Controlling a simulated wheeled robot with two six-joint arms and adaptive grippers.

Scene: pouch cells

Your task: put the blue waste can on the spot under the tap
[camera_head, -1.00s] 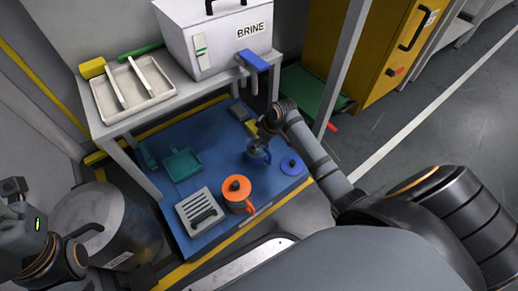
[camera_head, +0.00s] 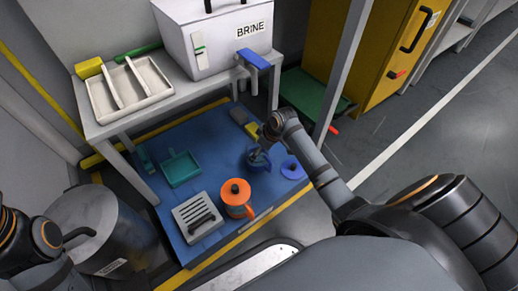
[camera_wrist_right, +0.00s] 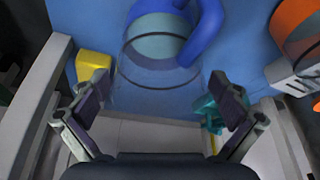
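The blue waste can (camera_head: 258,161) stands on the blue mat (camera_head: 218,140), its handle to one side. My right gripper (camera_head: 260,148) is over it in the head view, its fingers hard to make out. In the right wrist view the can's round rim and curved handle (camera_wrist_right: 207,30) lie beyond my right gripper (camera_wrist_right: 160,115), whose fingers are spread with nothing between them. The tap (camera_head: 250,62) with a blue lever sticks out of the white BRINE box (camera_head: 215,40). Only my left arm shows at the left edge. The spot under the tap cannot be clearly told.
A yellow block (camera_head: 252,129) lies near my right gripper. A shelf (camera_head: 130,122) and its post stand close behind; a grey drum (camera_head: 95,225) is left.

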